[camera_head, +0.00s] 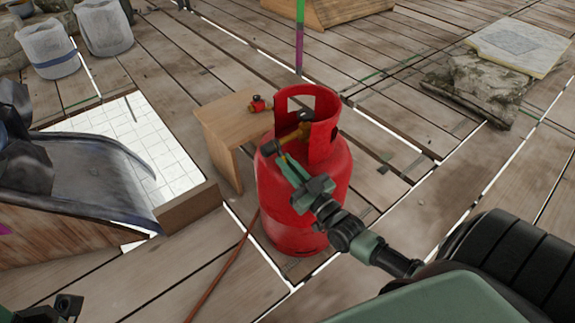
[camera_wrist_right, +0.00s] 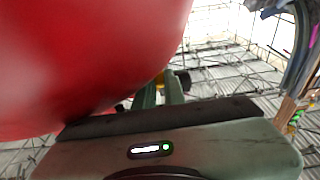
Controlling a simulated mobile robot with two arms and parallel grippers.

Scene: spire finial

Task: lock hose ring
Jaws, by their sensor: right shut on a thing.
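A red gas cylinder (camera_head: 300,205) stands upright on the plank floor; its red side fills the upper left of the right wrist view (camera_wrist_right: 80,60). A brass valve (camera_head: 288,139) with dark ends sits inside its collar. The dark hose ring (camera_head: 268,147) is at the valve's left end. My right gripper (camera_head: 285,160) reaches up along the cylinder's front and is shut on the ring; its fingertips partly hide the contact. In the right wrist view, the fingers (camera_wrist_right: 160,92) meet a black and brass piece (camera_wrist_right: 182,80). A dark part of my left gripper (camera_head: 66,305) shows at bottom left.
A small wooden stand (camera_head: 228,115) is left of the cylinder, with a small red and brass fitting (camera_head: 258,104) on it. A reddish hose (camera_head: 228,268) runs along the floor. A grey chute-like sheet (camera_head: 85,185) is at left.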

